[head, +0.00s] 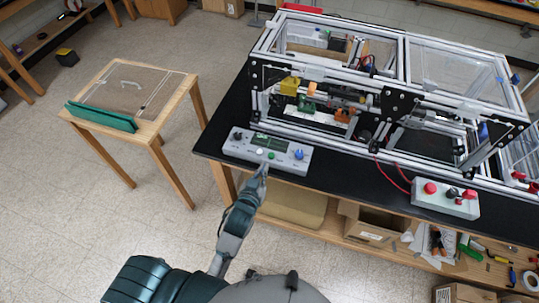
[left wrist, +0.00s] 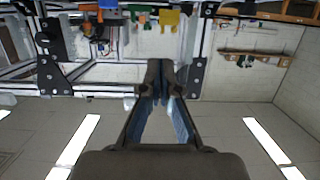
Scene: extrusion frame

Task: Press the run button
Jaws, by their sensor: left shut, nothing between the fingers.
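A light grey control box (head: 240,150) sits at the front edge of the black bench top, with a small screen, a black knob, a blue knob and small buttons, one of them green (head: 271,155). Which button is the run button I cannot read. My left gripper (head: 264,168) is at the front of this box, just below the green button; whether it touches the box I cannot tell. In the left wrist view its fingers (left wrist: 160,75) are shut together with nothing between them. The box is not visible in that view. My right gripper is not in view.
An aluminium extrusion frame (head: 395,105) stands behind the box. A second box (head: 445,198) with a red button and knobs sits to the right, joined to red cables. A small wooden table (head: 135,85) stands at the left, with open floor between it and the bench.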

